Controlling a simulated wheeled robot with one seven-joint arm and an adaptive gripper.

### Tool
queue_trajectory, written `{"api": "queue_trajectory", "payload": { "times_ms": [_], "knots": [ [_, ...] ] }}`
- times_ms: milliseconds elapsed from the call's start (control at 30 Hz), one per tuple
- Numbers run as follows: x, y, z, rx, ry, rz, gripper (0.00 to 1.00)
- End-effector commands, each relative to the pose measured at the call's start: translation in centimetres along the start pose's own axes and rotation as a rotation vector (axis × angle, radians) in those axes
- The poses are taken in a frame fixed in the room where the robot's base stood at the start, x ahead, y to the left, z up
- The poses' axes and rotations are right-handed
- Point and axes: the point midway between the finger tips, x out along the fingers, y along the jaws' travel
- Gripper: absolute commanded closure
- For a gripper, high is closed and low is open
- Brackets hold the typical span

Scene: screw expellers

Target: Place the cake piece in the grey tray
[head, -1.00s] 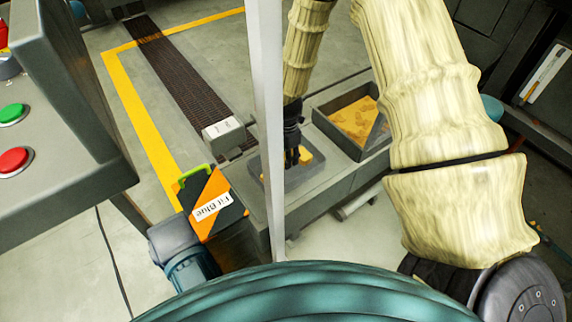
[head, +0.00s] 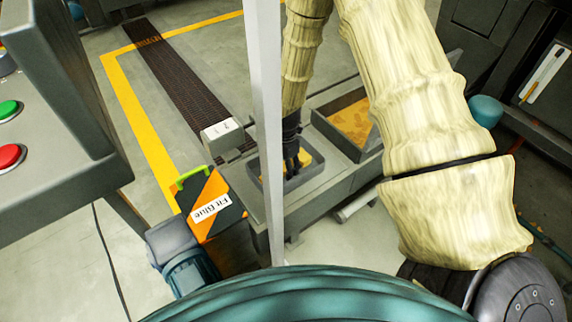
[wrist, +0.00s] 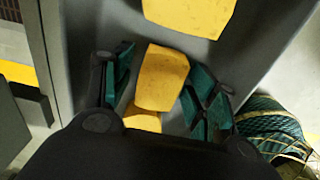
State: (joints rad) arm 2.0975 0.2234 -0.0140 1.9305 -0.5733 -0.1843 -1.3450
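The grey tray (head: 318,172) is a shallow open box on the grey machine bench, partly hidden by a pale post in the head view. My gripper (head: 292,168) points down into it. A yellow cake piece (head: 304,158) shows in the tray beside the fingers. In the wrist view my gripper (wrist: 165,85) has its teal-padded fingers spread apart. A yellow cake piece (wrist: 162,78) lies between them, with a gap at the left finger and close to the right one. Another yellow piece (wrist: 190,12) is at the top edge, and one (wrist: 142,118) is partly hidden below.
A larger grey bin (head: 335,137) of yellow pieces stands right behind the tray. An orange and black box (head: 212,205) with a green handle is left of it. The post (head: 266,110) stands in front. A console (head: 60,110) is at far left.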

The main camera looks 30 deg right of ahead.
Motion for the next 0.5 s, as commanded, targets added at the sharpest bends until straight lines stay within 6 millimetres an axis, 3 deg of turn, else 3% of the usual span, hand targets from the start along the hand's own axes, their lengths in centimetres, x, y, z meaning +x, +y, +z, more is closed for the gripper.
{"api": "queue_trajectory", "payload": {
  "times_ms": [300, 500],
  "knots": [
    [-0.2, 0.0, 0.0, 0.0, 0.0, 0.0, 0.42],
    [-3.0, 0.1, 0.0, 0.0, 0.0, 0.002, 0.42]
  ]
}}
